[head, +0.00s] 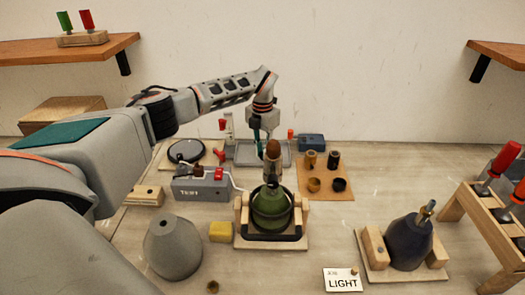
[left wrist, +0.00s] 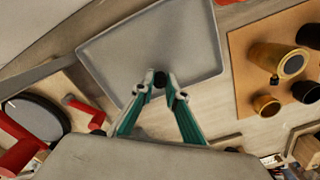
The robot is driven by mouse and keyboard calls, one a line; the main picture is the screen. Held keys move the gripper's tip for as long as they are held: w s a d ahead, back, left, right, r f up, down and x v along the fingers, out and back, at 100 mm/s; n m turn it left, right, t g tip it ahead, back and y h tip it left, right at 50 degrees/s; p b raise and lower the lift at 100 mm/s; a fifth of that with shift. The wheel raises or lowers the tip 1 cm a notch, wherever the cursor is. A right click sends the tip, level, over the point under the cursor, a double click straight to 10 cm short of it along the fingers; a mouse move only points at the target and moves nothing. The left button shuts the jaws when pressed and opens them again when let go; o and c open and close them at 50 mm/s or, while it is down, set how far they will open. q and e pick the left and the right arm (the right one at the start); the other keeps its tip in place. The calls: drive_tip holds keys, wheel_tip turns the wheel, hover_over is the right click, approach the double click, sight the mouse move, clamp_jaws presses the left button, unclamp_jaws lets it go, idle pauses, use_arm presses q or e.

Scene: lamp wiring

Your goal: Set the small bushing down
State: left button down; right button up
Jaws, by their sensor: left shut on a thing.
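My left gripper (head: 263,146) is above the grey tray (head: 238,153), behind the green lamp body. In the left wrist view the gripper (left wrist: 160,82) is shut on a small dark bushing (left wrist: 160,78), held between the fingertips. The grey tray (left wrist: 110,55) lies below it; whether the bushing touches the tray I cannot tell. In the head view the bushing is hidden or too small to make out. My right gripper is in neither view.
A tan mat (head: 325,194) with several brass and dark bushings lies right of the tray. A green lamp body (head: 272,210) stands in a wooden cradle in front. A test box (head: 200,189) is at left. A blue box (head: 312,142) stands behind the mat.

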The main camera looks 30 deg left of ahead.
use_arm(q)
drive_tip(key=shift+f, duration=0.15)
drive_tip(key=c, duration=2)
unclamp_jaws()
wheel_tip(320, 180, up, 12)
drive_tip(key=shift+r+b, duration=0.15)
drive_tip(key=shift+b, duration=0.35)
drive_tip(key=shift+s, duration=0.1)
